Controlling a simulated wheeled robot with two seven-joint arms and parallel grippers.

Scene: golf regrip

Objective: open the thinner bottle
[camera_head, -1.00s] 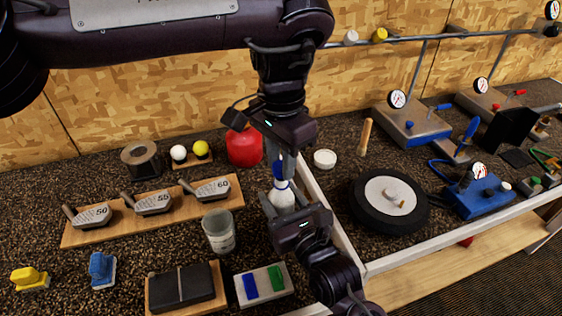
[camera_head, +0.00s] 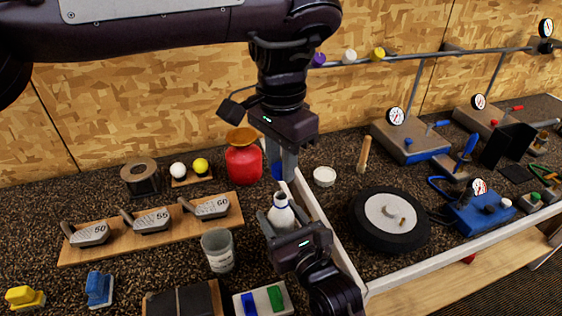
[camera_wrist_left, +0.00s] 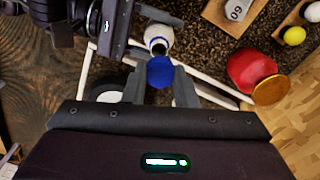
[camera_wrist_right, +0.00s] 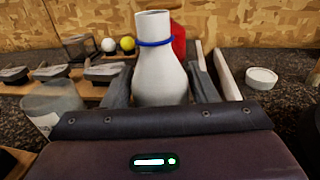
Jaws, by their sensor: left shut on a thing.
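The thinner bottle (camera_head: 281,213) is white with a blue ring at its neck and stands upright with its mouth bare. It also shows in the right wrist view (camera_wrist_right: 160,75). My right gripper (camera_head: 288,228) is shut on its body, one finger on each side. The blue cap (camera_head: 277,172) is off the bottle, above and behind it in the head view. My left gripper (camera_head: 284,176) is shut on the cap, which shows between its fingers in the left wrist view (camera_wrist_left: 160,72). The wider red bottle (camera_head: 243,165) stands to the left with a brown top.
A clear cup (camera_head: 218,252) stands left of the bottle. A board with club heads (camera_head: 150,232) lies further left. A white round lid (camera_head: 324,176) and a black wheel (camera_head: 391,218) lie right of the white rail (camera_head: 318,222). A block with blue and green pieces (camera_head: 263,299) is in front.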

